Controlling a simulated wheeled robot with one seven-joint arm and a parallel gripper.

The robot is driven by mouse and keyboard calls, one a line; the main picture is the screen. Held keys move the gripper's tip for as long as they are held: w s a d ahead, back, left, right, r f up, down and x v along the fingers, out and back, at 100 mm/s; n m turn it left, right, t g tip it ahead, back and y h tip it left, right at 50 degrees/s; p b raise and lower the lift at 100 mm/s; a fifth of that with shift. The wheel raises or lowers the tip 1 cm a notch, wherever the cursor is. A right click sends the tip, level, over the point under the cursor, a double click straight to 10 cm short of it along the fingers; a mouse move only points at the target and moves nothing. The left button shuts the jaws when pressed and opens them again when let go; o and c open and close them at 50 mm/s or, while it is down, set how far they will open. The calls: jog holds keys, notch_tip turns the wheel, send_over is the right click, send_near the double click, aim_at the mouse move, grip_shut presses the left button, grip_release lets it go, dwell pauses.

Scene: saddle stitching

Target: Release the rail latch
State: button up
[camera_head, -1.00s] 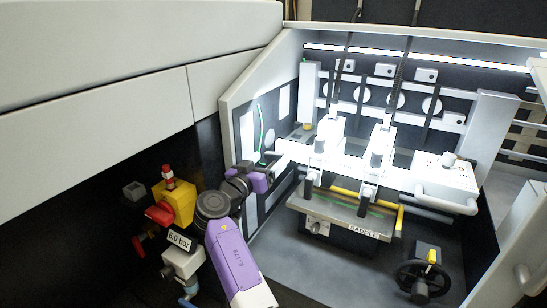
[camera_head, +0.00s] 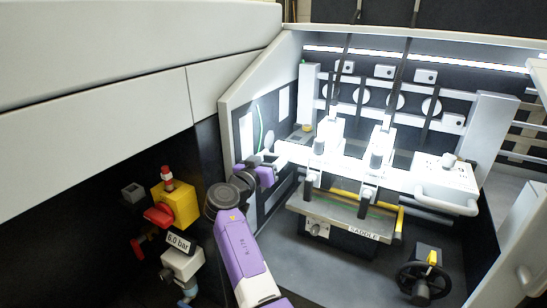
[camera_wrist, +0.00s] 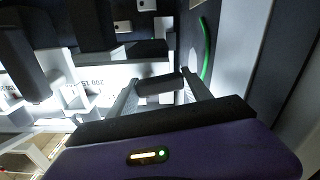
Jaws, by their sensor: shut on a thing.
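My gripper (camera_wrist: 160,77) reaches forward in the wrist view, with its two grey fingers on either side of a dark block (camera_wrist: 158,87). It is shut on this block, which may be the rail latch's handle; I cannot tell for certain. In the head view my gripper (camera_head: 268,160) is beside the left end of the brightly lit rail (camera_head: 292,149), near the machine's left side wall. The block is not clear in the head view, where my wrist and the glare hide the contact.
The saddle table (camera_head: 335,216) stands right of my arm, with a yellow bar above it. A black handwheel (camera_head: 423,281) is at lower right. A yellow valve unit (camera_head: 177,203) with a red knob is left of my arm. A green hose (camera_wrist: 205,50) hangs close by.

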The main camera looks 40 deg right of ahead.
jog(key=shift+n, duration=0.3)
jog(key=n, duration=0.3)
jog(key=shift+s+f, duration=0.1)
jog(key=shift+f, duration=0.25)
jog(key=n+p, duration=0.1)
jog(key=n, duration=0.3)
jog(key=shift+s+f+p, duration=0.1)
jog(key=shift+f+p, duration=0.05)
jog(key=shift+p, duration=0.15)
jog(key=n, duration=0.1)
jog(key=n+p, duration=0.1)
jog(key=n, duration=0.1)
jog(key=n+p, duration=0.1)
jog(key=shift+s+d+f+n, duration=0.1)
jog(key=shift+s+f+n, duration=0.1)
jog(key=shift+s+n, duration=0.1)
jog(key=shift+s+d+f+n+p, duration=0.1)
jog(key=shift+s+f+n+p, duration=0.05)
jog(key=shift+n+p, duration=0.7)
jog(key=shift+s+f+n+p, duration=0.1)
jog(key=shift+n+p, duration=0.45)
jog(key=shift+n, duration=0.5)
jog(key=o, duration=1.4)
jog(key=shift+c, duration=0.2)
